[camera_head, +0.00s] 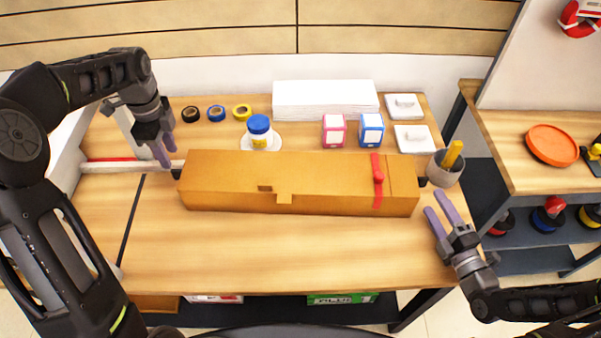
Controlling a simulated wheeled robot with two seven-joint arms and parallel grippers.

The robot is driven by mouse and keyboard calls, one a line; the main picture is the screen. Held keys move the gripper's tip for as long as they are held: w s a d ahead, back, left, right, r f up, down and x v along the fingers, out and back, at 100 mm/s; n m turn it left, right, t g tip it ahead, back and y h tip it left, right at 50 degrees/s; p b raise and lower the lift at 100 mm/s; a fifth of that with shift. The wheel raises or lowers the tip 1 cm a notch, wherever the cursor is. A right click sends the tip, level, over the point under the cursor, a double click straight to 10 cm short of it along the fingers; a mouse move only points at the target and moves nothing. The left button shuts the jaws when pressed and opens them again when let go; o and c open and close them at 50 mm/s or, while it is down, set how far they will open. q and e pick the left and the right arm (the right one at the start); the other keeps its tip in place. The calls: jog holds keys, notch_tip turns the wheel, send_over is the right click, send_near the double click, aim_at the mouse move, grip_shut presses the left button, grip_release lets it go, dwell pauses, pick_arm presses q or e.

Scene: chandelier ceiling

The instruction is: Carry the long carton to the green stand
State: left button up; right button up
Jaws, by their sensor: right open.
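The long carton (285,175) is a brown-orange box with a red strap near its right end and a small dark handle at each end. It lies lengthwise across the wooden table. My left gripper (165,155) is above and just left of the carton's left end, apart from the handle; its fingers are seen nearly edge-on, so its opening is unclear. My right gripper (438,210) is open and empty, in front of and right of the carton's right end. I see no green stand in this view.
Behind the carton are tape rolls (216,113), a blue-lidded jar (259,130), pink (334,130) and blue boxes (370,130) and white stacked sheets (325,100). A grey cup (444,173) stands close to its right end. The table's front is clear.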

aim_at(175, 170)
pick_arm(q)
jog(key=shift+s+r, duration=0.1)
jog(key=shift+s, duration=0.05)
pick_arm(e)
jog(key=shift+s, duration=0.15)
pick_arm(q)
jog(key=shift+f, duration=3.95)
pick_arm(e)
jog(key=shift+x, duration=3.95)
pick_arm(q)
jog(key=shift+c, duration=0.3)
pick_arm(e)
jog(key=shift+c, duration=0.3)
pick_arm(q)
grip_shut()
pick_arm(e)
jog(key=c, duration=0.7)
grip_shut()
pick_arm(q)
jog(key=shift+r, duration=0.1)
